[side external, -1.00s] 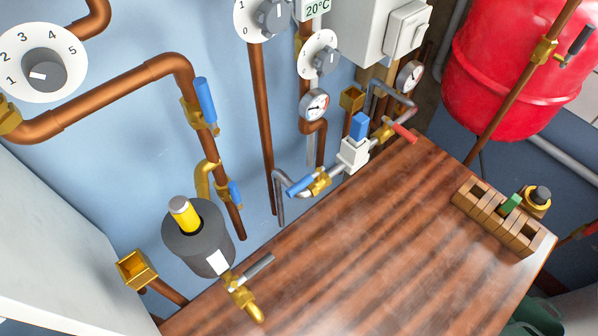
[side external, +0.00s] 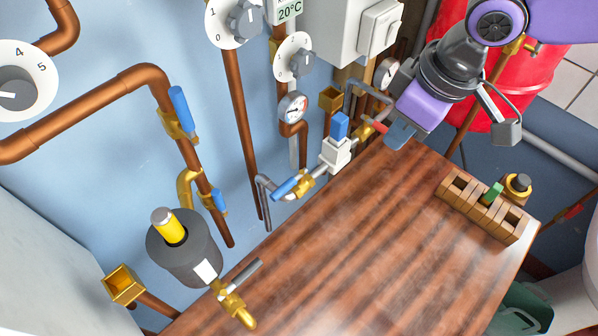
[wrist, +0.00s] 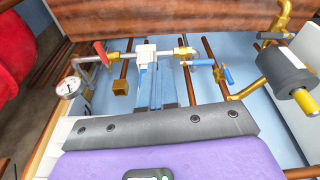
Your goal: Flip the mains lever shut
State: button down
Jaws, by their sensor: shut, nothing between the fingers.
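I cannot tell which of several pipe levers is the mains lever. A red lever (side external: 374,125) sits on a brass valve at the table's back edge, right of a white block (side external: 335,156) with a blue top; it also shows in the wrist view (wrist: 100,52). A blue lever (side external: 286,188) is on the brass valve left of that block. Higher on the wall is a larger blue lever (side external: 180,108), with a smaller one (side external: 219,198) below. My gripper (side external: 399,138) is shut and empty, just right of the red lever; its blue-grey fingers show in the wrist view (wrist: 157,85).
A wooden rack (side external: 484,208) stands on the table (side external: 360,250) at right. A dark cylinder (side external: 183,255) with a grey-handled brass tap (side external: 240,275) is at left. A red tank (side external: 545,75) is behind. The table's middle is clear.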

jog(key=m+t+y, duration=0.1)
send_over(290, 184)
jog(key=a, duration=0.3)
notch_tip(290, 184, down, 4)
jog(key=shift+w, duration=0.15)
notch_tip(290, 184, down, 10)
jog(key=shift+d, duration=0.25)
dwell(0.5)
jog(key=shift+f, duration=0.1)
